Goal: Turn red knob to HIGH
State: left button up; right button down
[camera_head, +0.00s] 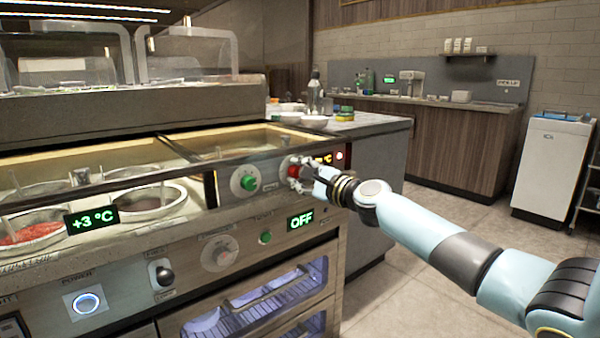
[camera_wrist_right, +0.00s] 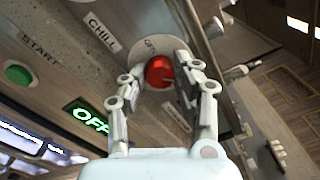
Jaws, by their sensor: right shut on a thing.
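The red knob (camera_head: 293,171) sits on the front panel of the counter, to the right of a green knob (camera_head: 248,183). In the right wrist view the red knob (camera_wrist_right: 159,71) is round, on a pale dial plate with partly hidden lettering. My right gripper (camera_head: 299,176) reaches it from the right. In the wrist view its two fingers (camera_wrist_right: 161,68) are closed on either side of the red knob. Which setting the knob points to is not readable. My left gripper is not in view.
A green "OFF" display (camera_head: 300,220) and a small green button (camera_head: 265,238) sit below the knobs. A grey dial (camera_head: 220,253) is lower left. Sauce wells (camera_head: 147,200) lie behind a rail at left. Open floor lies to the right.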

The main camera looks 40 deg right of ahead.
jog(key=m, duration=0.3)
jog(key=shift+m+p, duration=0.3)
jog(key=shift+p, duration=0.05)
jog(key=m, duration=0.2)
jog(key=shift+d+m, duration=0.1)
jog(key=shift+m, duration=0.3)
jog(key=shift+m+p, duration=0.35)
jog(key=shift+m, duration=0.25)
jog(key=shift+f+m, duration=0.1)
jog(key=shift+m, duration=0.2)
jog(key=c, duration=1)
grip_release()
jog(key=shift+s, duration=0.15)
jog(key=s, duration=0.7)
jog(key=shift+s+d, duration=0.1)
jog(key=shift+d, duration=0.15)
